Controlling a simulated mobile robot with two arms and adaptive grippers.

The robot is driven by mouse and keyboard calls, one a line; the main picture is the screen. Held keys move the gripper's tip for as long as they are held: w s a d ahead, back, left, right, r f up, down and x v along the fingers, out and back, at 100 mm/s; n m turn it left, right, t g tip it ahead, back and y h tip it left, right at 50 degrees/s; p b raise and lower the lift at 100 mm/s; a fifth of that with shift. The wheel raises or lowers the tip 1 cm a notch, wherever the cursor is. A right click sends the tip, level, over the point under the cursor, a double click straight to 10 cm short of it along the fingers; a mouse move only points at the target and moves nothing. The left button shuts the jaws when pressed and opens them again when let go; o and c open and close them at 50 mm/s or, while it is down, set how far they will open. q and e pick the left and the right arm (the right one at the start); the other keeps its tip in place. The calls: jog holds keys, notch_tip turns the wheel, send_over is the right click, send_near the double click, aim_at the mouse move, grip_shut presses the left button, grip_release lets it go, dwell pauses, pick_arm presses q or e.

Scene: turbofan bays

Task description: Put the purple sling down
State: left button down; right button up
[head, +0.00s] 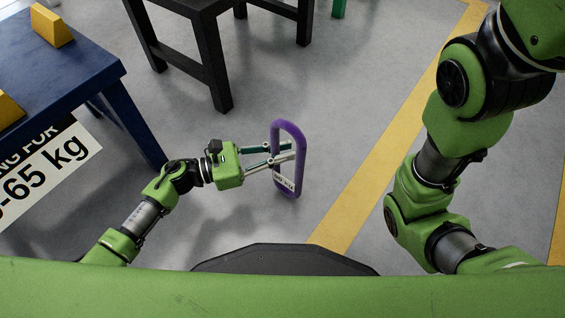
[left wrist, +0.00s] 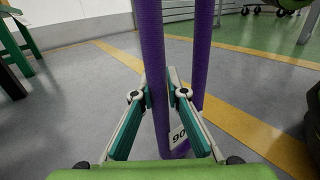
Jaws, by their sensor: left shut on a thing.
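The purple sling (head: 302,165) is a long closed loop with a white label at its lower end. It hangs upright in the air above the grey floor in the head view. My left gripper (head: 284,152) is shut on one side of the loop. In the left wrist view the sling (left wrist: 151,45) runs up between the fingers of my left gripper (left wrist: 163,92), and part of its label, reading "90", shows below them. My right arm is at the right of the head view, but its gripper is not in view.
A blue table (head: 92,77) with yellow blocks (head: 50,25) on it stands at the left. A white sign (head: 52,170) with "65 kg" is below it. A black stand (head: 212,50) is at the back. A yellow floor line (head: 375,175) runs to the right; the floor between is clear.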

pick_arm(q)
jog(key=f+b, duration=0.1)
jog(key=f, duration=0.1)
jog(key=w+f+b, duration=0.1)
jog(key=f+b, duration=0.1)
jog(key=shift+d+f, duration=0.1)
jog(key=shift+d, duration=0.05)
jog(key=c, duration=2)
grip_release()
